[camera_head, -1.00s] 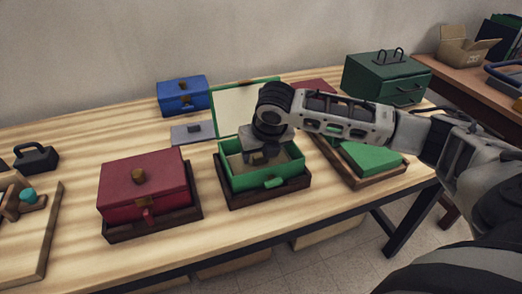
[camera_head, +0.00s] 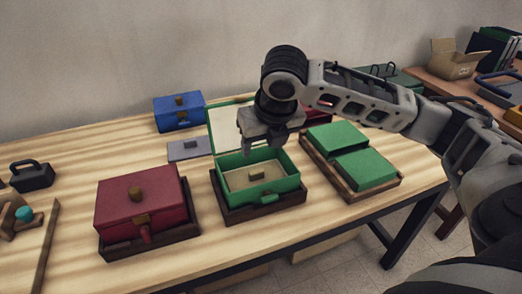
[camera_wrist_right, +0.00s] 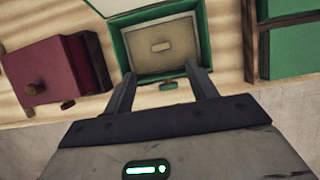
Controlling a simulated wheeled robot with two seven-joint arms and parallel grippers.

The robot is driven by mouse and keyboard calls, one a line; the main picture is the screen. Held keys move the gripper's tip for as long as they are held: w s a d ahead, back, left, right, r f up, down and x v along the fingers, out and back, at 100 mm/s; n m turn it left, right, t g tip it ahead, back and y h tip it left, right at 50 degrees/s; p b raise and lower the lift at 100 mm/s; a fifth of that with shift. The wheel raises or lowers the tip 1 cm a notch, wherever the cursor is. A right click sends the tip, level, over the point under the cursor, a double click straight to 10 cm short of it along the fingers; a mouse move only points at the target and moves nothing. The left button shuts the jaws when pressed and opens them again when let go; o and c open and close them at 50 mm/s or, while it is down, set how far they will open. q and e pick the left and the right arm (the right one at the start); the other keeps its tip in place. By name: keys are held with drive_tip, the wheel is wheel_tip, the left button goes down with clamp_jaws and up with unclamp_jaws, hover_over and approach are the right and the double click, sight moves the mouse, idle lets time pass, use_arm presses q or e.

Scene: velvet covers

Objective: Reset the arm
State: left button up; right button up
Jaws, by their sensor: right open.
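My right gripper (camera_head: 265,148) is open and empty. It hangs above the back part of the open green box (camera_head: 284,187), in front of its raised lid. In the right wrist view its two fingers (camera_wrist_right: 163,85) are spread apart, with the green box (camera_wrist_right: 125,60) beyond them. The box has a beige inside with a small block (camera_head: 256,174) in it, and stands on a dark wooden base (camera_head: 222,204). My left gripper is out of view.
A closed red box (camera_head: 165,205) stands to the left, and a blue box (camera_head: 165,117) behind. A wooden tray (camera_head: 352,199) with green blocks (camera_head: 366,168) lies to the right. A grey plate (camera_head: 180,155) lies behind. The table's front strip is clear.

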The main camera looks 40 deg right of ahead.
drive_tip(key=shift+s+r, duration=0.15)
drive_tip(key=shift+r, duration=0.15)
drive_tip(key=s+a+f+m+y, duration=0.1)
drive_tip(key=s+a+f+m, duration=0.1)
drive_tip(key=a+f+m, duration=0.2)
drive_tip(key=s+a+f+m+y, duration=0.1)
drive_tip(key=s+a+f+m, duration=0.2)
drive_tip(key=a+f+m, duration=0.1)
drive_tip(key=s+a+f+m+y, duration=0.1)
drive_tip(key=s+a+f+m, duration=0.1)
drive_tip(key=a+f+m, duration=0.2)
drive_tip(key=shift+s+a+m, duration=0.3)
drive_tip(key=shift+a+m, duration=0.2)
drive_tip(key=shift+m, duration=0.1)
drive_tip(key=s+d+f+m+h, duration=0.1)
drive_tip(key=s+d+f+m, duration=0.15)
drive_tip(key=s+m, duration=0.5)
drive_tip(key=s+d+f+m+h, duration=0.15)
drive_tip(key=s+f+m, duration=0.3)
drive_tip(key=m, duration=0.65)
drive_tip(key=w+a+f+n+t+y, duration=0.1)
drive_tip(key=w+a+f+t+y, duration=0.2)
drive_tip(key=w+a+f+t, duration=0.2)
drive_tip(key=shift+w+f+t, duration=0.25)
drive_tip(key=shift+f+t, duration=0.15)
drive_tip(key=shift+f, duration=0.35)
